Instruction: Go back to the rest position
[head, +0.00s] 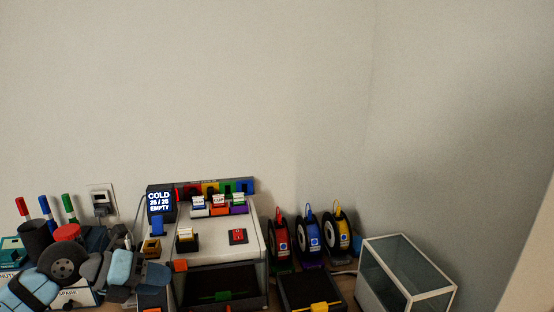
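My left arm reaches in from the lower left of the head view. My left gripper (152,274) is at its right end, in front of the left side of the white printer (252,245). I cannot tell from here whether its fingers are open or holding anything. My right gripper is not in view. The printer's dark display (160,201) reads "COLD 25 / 25 EMPTY". Part of the shelf and things behind my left arm are hidden.
Red, blue and yellow spools (309,238) stand right of the printer. A dark tray (310,288) sits in front of them, and a glass-sided white-framed box (408,272) stands at the right. A dark cup (37,240) and marker pens are at the left.

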